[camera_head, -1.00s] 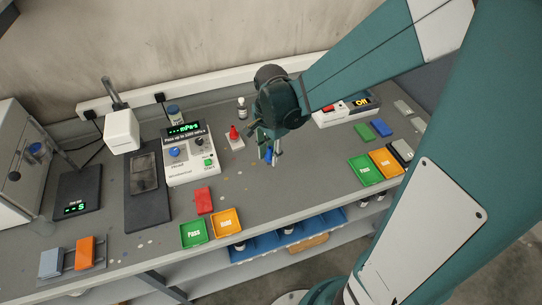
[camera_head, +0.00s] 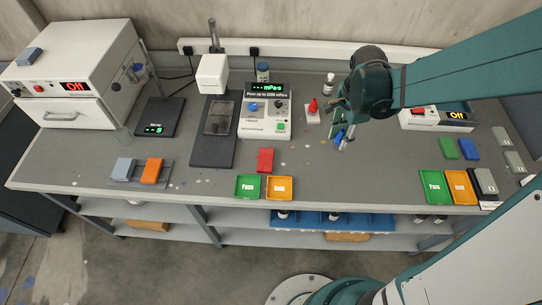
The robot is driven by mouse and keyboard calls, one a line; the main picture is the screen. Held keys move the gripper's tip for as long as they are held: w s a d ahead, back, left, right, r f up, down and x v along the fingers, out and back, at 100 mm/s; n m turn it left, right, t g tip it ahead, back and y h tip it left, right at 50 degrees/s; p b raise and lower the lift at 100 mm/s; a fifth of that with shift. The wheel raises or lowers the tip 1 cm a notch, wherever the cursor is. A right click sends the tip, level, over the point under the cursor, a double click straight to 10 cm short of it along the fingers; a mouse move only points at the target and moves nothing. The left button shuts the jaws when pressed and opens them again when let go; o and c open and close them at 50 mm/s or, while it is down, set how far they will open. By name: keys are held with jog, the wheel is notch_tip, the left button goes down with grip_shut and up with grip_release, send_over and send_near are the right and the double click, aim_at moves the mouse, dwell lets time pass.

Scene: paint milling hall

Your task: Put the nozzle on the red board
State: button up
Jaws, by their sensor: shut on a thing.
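My gripper (camera_head: 344,144) is right of centre, pointing down over the grey bench. It is shut on a small blue piece, which I take to be the nozzle (camera_head: 339,136); the fingers partly hide it. I cannot tell how far it is above the bench. The red board (camera_head: 265,160) is a small flat red block lying on the bench to the left of my gripper, just behind the green and orange trays.
Green (camera_head: 248,187) and orange (camera_head: 279,188) trays line the front edge.

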jog(key=a+r+p, duration=0.1)
jog(key=a+p, duration=0.2)
jog(key=a, duration=0.9)
jog(key=r+m+p, duration=0.1)
jog(key=p, duration=0.1)
send_over(266, 159)
jog(key=shift+f, duration=0.1)
jog(key=shift+f, duration=2.85)
jog(key=shift+f, duration=0.1)
jog(key=shift+f, duration=2)
jog(key=shift+f+b, duration=0.15)
jog(key=shift+b, duration=0.2)
